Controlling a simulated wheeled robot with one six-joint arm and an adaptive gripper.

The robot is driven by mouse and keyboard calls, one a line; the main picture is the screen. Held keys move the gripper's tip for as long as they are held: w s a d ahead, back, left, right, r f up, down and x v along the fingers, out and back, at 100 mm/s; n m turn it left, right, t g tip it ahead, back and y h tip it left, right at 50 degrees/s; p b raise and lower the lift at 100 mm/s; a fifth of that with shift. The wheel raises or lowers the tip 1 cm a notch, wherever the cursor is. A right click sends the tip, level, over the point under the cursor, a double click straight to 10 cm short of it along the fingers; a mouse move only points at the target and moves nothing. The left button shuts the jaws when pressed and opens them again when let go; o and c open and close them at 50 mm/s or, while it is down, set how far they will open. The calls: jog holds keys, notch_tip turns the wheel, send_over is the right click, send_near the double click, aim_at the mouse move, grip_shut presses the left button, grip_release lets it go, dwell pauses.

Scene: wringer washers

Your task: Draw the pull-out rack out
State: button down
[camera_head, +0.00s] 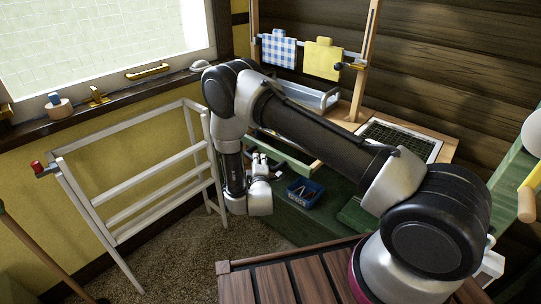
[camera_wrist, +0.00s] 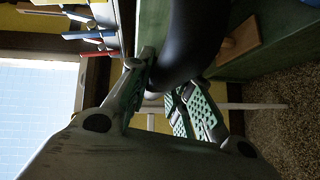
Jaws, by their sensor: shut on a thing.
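My gripper (camera_head: 262,164) is low in front of the green bench, at the end of my bent arm. In the wrist view my gripper (camera_wrist: 163,92) has its green-padded fingers on either side of a large dark rounded piece (camera_wrist: 185,45), closed on it. The rest of that piece is hidden. In the head view a pale green bar (camera_head: 290,160) sticks out beside the gripper; it may be the pull-out rack's front. My arm hides part of it, and I cannot tell how far it is out.
A white slatted stand (camera_head: 130,195) is at the left. A blue tray (camera_head: 305,191) with small things lies right of the gripper. Checked (camera_head: 279,49) and yellow (camera_head: 323,60) cloths hang on a rail behind. A slatted wooden top (camera_head: 285,272) is in front. Carpet is free between.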

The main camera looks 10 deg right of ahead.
jog(key=s+a, duration=1.3)
jog(key=a, duration=0.4)
jog(key=shift+a, duration=0.25)
jog(key=shift+w, duration=0.1)
jog(key=c, duration=1.3)
grip_release()
jog(key=s+a+r, duration=0.1)
jog(key=s, duration=1)
jog(key=shift+s+a+r, duration=0.3)
jog(key=shift+s+a, duration=0.05)
jog(key=shift+s, duration=0.05)
